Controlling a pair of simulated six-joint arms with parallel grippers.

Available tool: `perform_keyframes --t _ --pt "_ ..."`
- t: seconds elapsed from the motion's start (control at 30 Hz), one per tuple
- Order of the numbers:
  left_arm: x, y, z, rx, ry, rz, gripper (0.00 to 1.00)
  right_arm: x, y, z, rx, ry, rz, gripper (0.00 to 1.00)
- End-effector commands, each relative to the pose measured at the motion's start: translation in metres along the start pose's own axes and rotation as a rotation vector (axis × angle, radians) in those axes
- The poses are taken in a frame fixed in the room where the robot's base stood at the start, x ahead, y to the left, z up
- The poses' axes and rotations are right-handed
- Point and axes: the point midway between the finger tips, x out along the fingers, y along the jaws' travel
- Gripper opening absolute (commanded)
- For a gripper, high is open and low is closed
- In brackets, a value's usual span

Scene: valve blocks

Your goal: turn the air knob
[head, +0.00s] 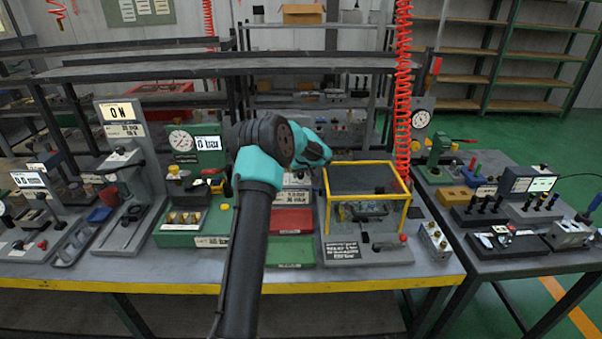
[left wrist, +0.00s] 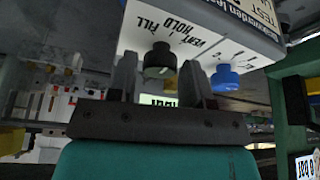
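In the left wrist view, a pale leak-test box (left wrist: 200,30) hangs upside down in the picture, with the words FILL, VENT and HOLD on its face. A black knob (left wrist: 160,59) stands out from that face beside these words. A blue knob (left wrist: 225,79) is to its right. I cannot read a label saying air. My left gripper (left wrist: 160,72) has its fingers spread either side of the black knob, with gaps visible; the blue knob is outside the fingers. In the head view, my arm hides the gripper and much of the box (head: 296,183). My right gripper is not in view.
A yellow-framed fixture (head: 368,166) stands right of my arm. A green gauge block (head: 190,150) with a 0 bar display stands left. Red (head: 290,221) and green (head: 290,252) trays lie in front of the box. A red coiled hose (head: 403,90) hangs behind.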

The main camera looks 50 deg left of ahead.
Motion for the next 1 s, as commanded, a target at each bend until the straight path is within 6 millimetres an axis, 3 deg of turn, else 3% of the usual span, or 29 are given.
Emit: perform_keyframes --t 0.17,0.57,0.77,1.0 --pt "0.000 0.000 0.000 0.000 0.000 0.000 0.61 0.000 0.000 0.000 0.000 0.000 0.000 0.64" --pt "-0.010 0.000 -0.001 0.000 0.002 0.001 0.61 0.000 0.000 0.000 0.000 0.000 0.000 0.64" --pt "-0.038 0.001 -0.001 0.000 0.002 0.003 0.61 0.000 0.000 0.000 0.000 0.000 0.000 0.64" --pt "-0.084 0.001 -0.001 0.002 0.002 0.002 0.61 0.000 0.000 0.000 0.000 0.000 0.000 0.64"
